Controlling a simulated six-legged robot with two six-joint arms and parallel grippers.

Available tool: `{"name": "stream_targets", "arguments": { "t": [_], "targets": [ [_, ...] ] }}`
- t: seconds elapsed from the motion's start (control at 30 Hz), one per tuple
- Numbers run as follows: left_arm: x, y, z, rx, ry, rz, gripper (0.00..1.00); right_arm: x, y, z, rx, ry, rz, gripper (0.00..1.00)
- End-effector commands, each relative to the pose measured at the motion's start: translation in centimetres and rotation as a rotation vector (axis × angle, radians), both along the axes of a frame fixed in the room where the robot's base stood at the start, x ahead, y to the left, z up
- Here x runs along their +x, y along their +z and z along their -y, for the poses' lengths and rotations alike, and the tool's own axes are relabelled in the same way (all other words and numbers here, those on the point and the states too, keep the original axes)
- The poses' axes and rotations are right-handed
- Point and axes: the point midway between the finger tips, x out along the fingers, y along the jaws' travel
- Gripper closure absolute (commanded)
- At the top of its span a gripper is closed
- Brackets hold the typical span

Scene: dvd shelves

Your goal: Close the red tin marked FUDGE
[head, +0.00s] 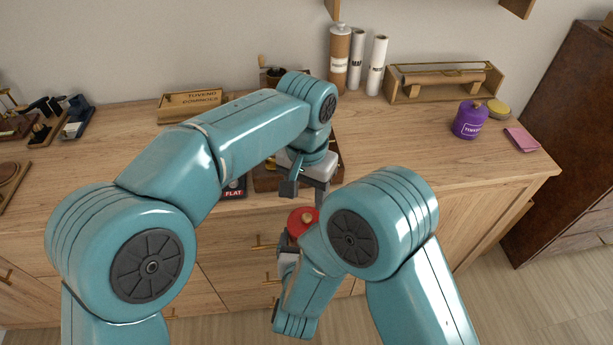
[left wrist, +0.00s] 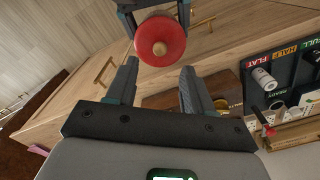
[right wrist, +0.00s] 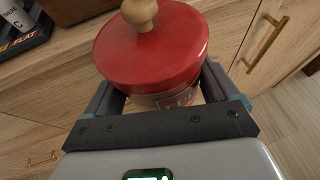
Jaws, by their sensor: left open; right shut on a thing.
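The red tin (head: 301,222) is in front of the counter's front edge, partly hidden by my right arm. Its round red lid has a wooden knob and rests on top of the tin in the right wrist view (right wrist: 150,55). I cannot tell whether the lid is fully seated. A label shows on the tin's side, too small to read. My right gripper (right wrist: 165,98) is shut around the tin's body. My left gripper (head: 305,192) is open and empty, just above and apart from the lid. The lid also shows beyond its fingers in the left wrist view (left wrist: 160,42).
A wooden board (head: 268,183) and a dark tray marked FLAT (head: 235,190) lie near the counter's front edge. A purple tin (head: 469,120), a yellow round thing (head: 498,108) and a pink pad (head: 521,139) are at the right. The counter's middle right is clear.

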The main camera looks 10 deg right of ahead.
Motion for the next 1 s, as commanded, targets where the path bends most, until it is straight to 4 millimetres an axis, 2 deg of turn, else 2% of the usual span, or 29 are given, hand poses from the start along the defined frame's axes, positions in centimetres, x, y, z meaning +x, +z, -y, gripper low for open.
{"name": "stream_targets", "arguments": {
  "t": [0.1,0.33,1.0],
  "targets": [
    [0.0,2.4,0.0,-0.002,0.001,0.003,0.48,0.0,0.0,0.0,0.0,0.0,0.001,0.67],
    [0.0,4.8,0.0,-0.001,0.0,0.001,0.48,0.0,0.0,0.0,0.0,0.0,0.001,0.67],
    [0.1,4.5,-0.2,-0.014,0.0,-0.004,0.48,0.0,0.0,0.0,0.0,0.0,0.001,0.67]
  ]
}}
